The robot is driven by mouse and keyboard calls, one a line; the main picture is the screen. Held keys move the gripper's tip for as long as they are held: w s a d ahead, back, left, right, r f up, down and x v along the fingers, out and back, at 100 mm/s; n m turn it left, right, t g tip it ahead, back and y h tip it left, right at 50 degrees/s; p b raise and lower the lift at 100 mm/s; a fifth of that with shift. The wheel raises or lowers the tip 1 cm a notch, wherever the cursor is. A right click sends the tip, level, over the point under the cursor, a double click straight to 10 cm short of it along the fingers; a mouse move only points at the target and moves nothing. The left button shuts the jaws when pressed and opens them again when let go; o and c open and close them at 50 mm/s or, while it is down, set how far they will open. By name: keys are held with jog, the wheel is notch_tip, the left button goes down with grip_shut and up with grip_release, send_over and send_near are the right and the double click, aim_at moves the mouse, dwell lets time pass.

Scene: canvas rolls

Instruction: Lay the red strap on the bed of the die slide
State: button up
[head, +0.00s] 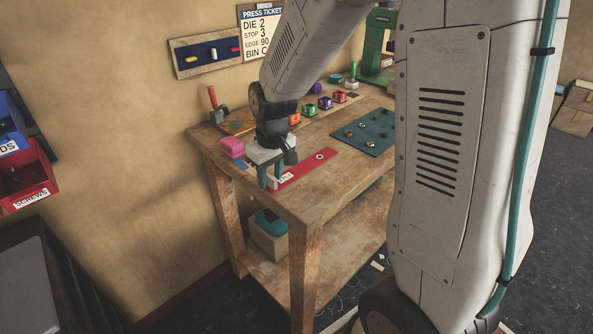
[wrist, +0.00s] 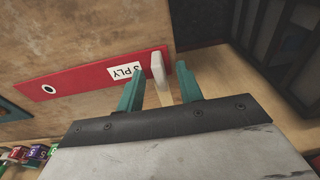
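The red strap (head: 308,167) lies flat on the wooden bench near its front left corner. It has a round hole towards one end and a white "3 PLY" label near the other; it also shows in the wrist view (wrist: 85,80). A pale upright tab (wrist: 158,70) stands at the labelled end. My gripper (head: 270,180) is low over that end. In the wrist view its teal fingers (wrist: 159,88) are apart, one on each side of the tab, with gaps visible. I cannot make out for certain which thing is the die slide.
Several coloured blocks (head: 325,103) stand in a row behind the strap. A teal mat (head: 365,132) with small round pieces lies to the right. A pink block (head: 232,147) is close left of my gripper. A green machine (head: 378,50) stands at the back. A "PRESS TICKET" (head: 262,35) hangs on the wall.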

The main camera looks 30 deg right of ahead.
jog(key=shift+f, duration=0.4)
grip_shut()
